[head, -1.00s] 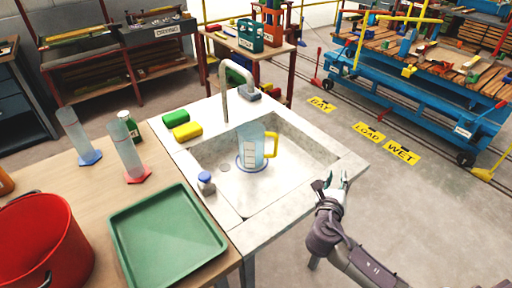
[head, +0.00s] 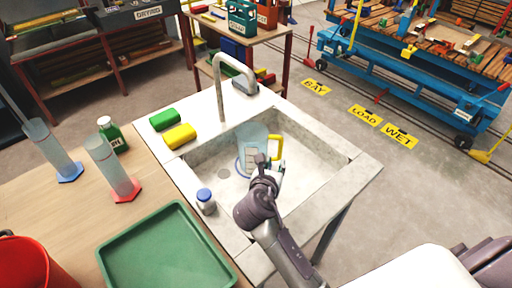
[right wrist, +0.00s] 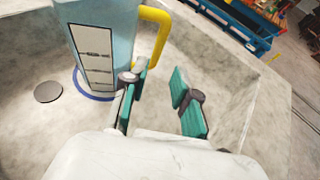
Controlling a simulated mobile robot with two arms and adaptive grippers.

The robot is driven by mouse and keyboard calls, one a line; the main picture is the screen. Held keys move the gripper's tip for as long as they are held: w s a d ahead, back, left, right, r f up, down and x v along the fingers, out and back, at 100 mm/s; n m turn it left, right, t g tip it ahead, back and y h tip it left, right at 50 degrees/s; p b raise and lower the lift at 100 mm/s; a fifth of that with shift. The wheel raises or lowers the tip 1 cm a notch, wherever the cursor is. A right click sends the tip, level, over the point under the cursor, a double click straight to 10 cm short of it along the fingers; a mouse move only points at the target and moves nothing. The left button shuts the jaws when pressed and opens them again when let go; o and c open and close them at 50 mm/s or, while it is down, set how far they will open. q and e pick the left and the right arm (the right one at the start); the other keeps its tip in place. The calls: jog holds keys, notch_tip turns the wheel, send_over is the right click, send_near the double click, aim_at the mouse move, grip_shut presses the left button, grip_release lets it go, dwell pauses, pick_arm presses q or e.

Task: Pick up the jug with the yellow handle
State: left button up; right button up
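The jug (head: 252,140) is clear blue with a yellow handle (head: 277,147) on its right side and stands upright in the sink basin. My right gripper (head: 268,168) is over the basin, in front of the handle, and hides part of the jug. In the right wrist view the jug (right wrist: 98,45) stands at the upper left, with its yellow handle (right wrist: 156,35) beyond the left finger. The right gripper (right wrist: 158,95) is open there, with nothing between its teal finger pads. My left gripper is not in view.
The sink (head: 330,185) has a tap (head: 221,85) at the back. A green tray (head: 165,255) and two cylinders occupy the wooden table.

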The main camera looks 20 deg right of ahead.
aim_at(279, 149)
jog(key=x, duration=0.4)
jog(key=shift+w+d+f, duration=0.15)
jog(key=shift+w+d, duration=0.1)
jog(key=shift+w+d+f, duration=0.15)
jog(key=shift+w, duration=0.15)
jog(key=shift+x, duration=2.4)
jog(key=shift+w+d, duration=0.15)
jog(key=shift+w, duration=0.2)
jog(key=shift+c, duration=0.2)
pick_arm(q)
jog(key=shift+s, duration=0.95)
pick_arm(e)
grip_shut()
